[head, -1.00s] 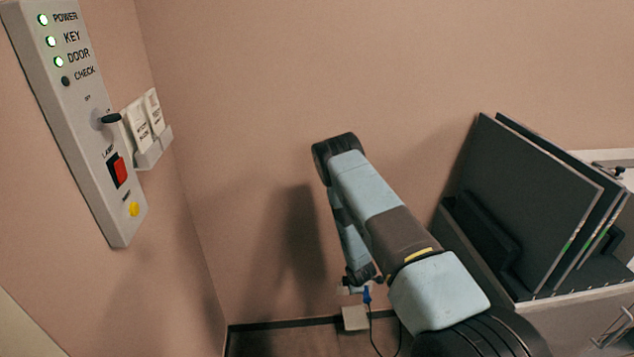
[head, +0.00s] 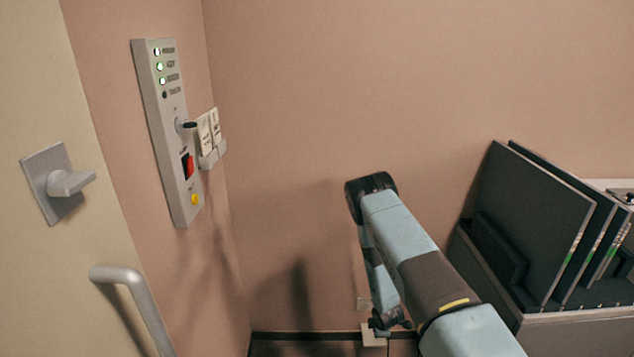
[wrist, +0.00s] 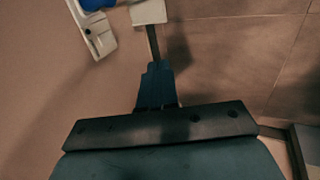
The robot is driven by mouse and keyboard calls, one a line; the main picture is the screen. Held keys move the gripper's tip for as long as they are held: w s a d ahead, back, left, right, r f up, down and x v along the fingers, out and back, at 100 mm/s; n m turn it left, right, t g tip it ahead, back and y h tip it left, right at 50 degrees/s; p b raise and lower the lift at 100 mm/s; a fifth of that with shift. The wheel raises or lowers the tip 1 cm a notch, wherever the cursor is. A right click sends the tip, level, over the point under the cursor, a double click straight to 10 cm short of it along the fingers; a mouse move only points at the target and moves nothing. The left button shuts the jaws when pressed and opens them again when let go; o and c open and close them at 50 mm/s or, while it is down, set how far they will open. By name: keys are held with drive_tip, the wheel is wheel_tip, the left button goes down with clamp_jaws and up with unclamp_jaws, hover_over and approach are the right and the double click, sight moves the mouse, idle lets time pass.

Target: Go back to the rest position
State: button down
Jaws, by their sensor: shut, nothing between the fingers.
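My arm reaches forward in the head view, bends at its far end and hangs down. My gripper (head: 390,322) is at the low end of it, small and dark, in front of the back wall near the floor edge. In the wrist view my gripper (wrist: 157,68) shows as a dark tapering shape. Its fingers are shut with nothing held. It touches nothing that I can make out.
A door with a handle (head: 135,300) is at far left. Dark upright panels (head: 530,220) stand in a rack at right.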

drive_tip(key=w+r+m, duration=0.3)
drive_tip(key=r, duration=1)
drive_tip(key=w+r+m, duration=0.2)
drive_tip(key=w+r, duration=0.2)
drive_tip(key=r, duration=0.8)
drive_tip(key=s+r+m, duration=0.2)
drive_tip(key=s+r, duration=0.1)
drive_tip(key=r, duration=0.9)
drive_tip(key=s+r+m, duration=0.2)
drive_tip(key=r+m, duration=0.1)
drive_tip(key=r, duration=1)
drive_tip(key=s+d+r+m, duration=0.1)
drive_tip(key=s+r+m, duration=0.3)
drive_tip(key=s+r, duration=1.4)
drive_tip(key=s+r+m, duration=0.2)
drive_tip(key=s+r, duration=0.1)
drive_tip(key=s, duration=0.6)
drive_tip(key=s+r+m, duration=0.2)
drive_tip(key=s+r, duration=0.2)
drive_tip(key=s, duration=0.6)
drive_tip(key=shift+a+t, duration=0.25)
drive_tip(key=shift+t, duration=0.15)
